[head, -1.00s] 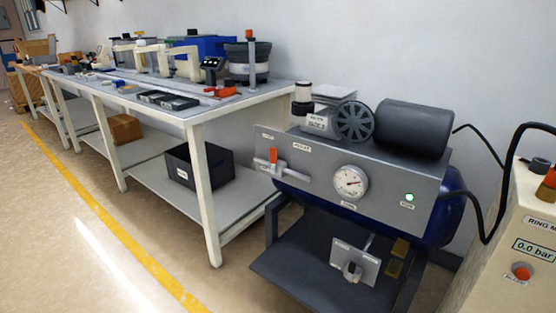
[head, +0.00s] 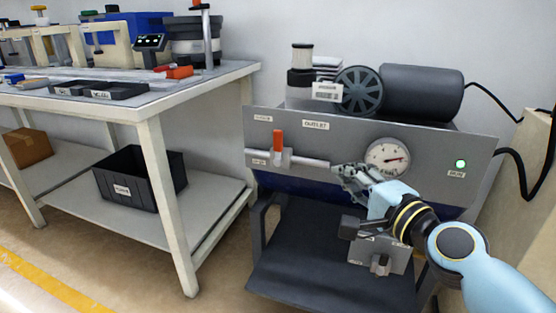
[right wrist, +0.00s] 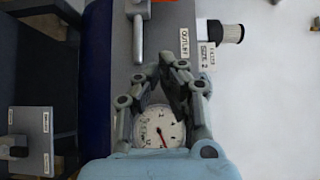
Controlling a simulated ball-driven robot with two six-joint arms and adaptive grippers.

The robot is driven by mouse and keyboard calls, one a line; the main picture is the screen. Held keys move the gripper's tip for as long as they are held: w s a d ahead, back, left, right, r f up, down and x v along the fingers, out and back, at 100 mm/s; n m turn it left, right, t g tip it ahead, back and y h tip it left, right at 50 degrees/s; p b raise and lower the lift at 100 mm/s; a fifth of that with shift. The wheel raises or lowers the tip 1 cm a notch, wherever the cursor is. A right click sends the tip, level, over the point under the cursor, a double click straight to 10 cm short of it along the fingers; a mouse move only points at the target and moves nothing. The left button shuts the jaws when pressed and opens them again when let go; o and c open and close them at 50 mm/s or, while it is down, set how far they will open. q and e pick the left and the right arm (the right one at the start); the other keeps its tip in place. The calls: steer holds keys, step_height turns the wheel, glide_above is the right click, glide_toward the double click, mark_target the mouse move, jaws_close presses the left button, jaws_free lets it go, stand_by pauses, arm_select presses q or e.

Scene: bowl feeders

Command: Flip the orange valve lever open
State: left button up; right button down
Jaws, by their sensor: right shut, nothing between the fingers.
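The orange valve lever (head: 278,143) stands upright on a pale horizontal pipe (head: 300,161) on the grey panel (head: 345,140) of the compressor. My right gripper (head: 340,171) is in front of the panel, to the right of the lever and slightly lower, near the pipe's right end and apart from the lever. It is shut and empty. My left gripper is out of view.
A round gauge (head: 388,158) sits right behind my right gripper. A green lamp (head: 460,163) is at the panel's right. Below is a small plate with a knob (head: 380,262). A workbench (head: 140,108) with a black bin (head: 138,180) stands at left.

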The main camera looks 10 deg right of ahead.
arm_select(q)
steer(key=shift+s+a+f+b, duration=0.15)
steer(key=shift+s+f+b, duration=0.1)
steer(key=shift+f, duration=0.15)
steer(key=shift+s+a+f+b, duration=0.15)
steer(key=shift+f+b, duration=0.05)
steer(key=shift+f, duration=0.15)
arm_select(e)
steer(key=shift+w+a, duration=0.15)
steer(key=shift+w, duration=0.4)
glide_toward(278, 148)
steer(key=w+d, duration=0.4)
steer(key=d, duration=0.1)
steer(key=shift+w+r+b, duration=0.15)
steer(key=shift+w+b, duration=0.1)
steer(key=shift+b, duration=0.05)
steer(key=w+a, duration=0.2)
steer(key=shift+w+a, duration=0.15)
steer(key=shift+a, duration=0.1)
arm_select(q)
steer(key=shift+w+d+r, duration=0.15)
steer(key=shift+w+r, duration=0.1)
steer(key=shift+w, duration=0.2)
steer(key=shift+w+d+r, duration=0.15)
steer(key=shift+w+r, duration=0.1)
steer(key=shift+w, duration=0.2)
arm_select(e)
steer(key=shift+w+a, duration=0.25)
steer(key=shift+a, duration=0.15)
